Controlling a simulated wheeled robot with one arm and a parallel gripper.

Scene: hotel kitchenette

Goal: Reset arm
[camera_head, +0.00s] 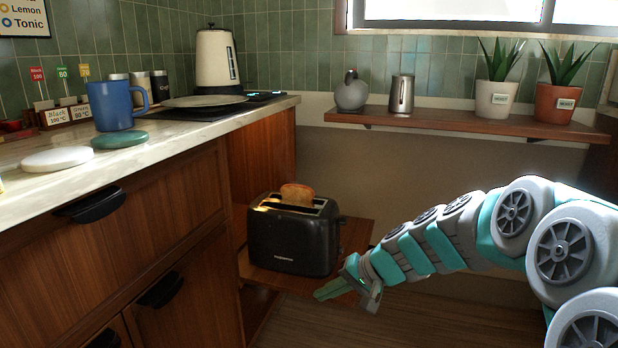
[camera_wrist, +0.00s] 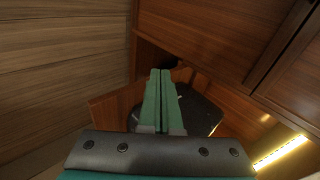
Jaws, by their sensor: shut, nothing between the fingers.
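My gripper (camera_head: 330,291) is at the end of my grey and teal arm, which reaches in from the right in the head view. It is low, in front of the black toaster (camera_head: 292,238) and slightly to its right. In the wrist view my gripper (camera_wrist: 160,75) shows its two green fingers side by side, shut, with nothing between them. The toaster stands on a low wooden shelf (camera_head: 354,236), with a slice of toast (camera_head: 297,194) sticking up from its slot. A dark rounded shape, partly hidden by the fingers, shows beyond them in the wrist view.
The counter (camera_head: 60,198) at left holds a blue mug (camera_head: 115,106), a green disc (camera_head: 120,140), a white disc (camera_head: 57,159) and a kettle (camera_head: 216,58). A wall shelf (camera_head: 450,119) at the back bears two potted plants. Floor (camera_head: 410,326) shows below my arm.

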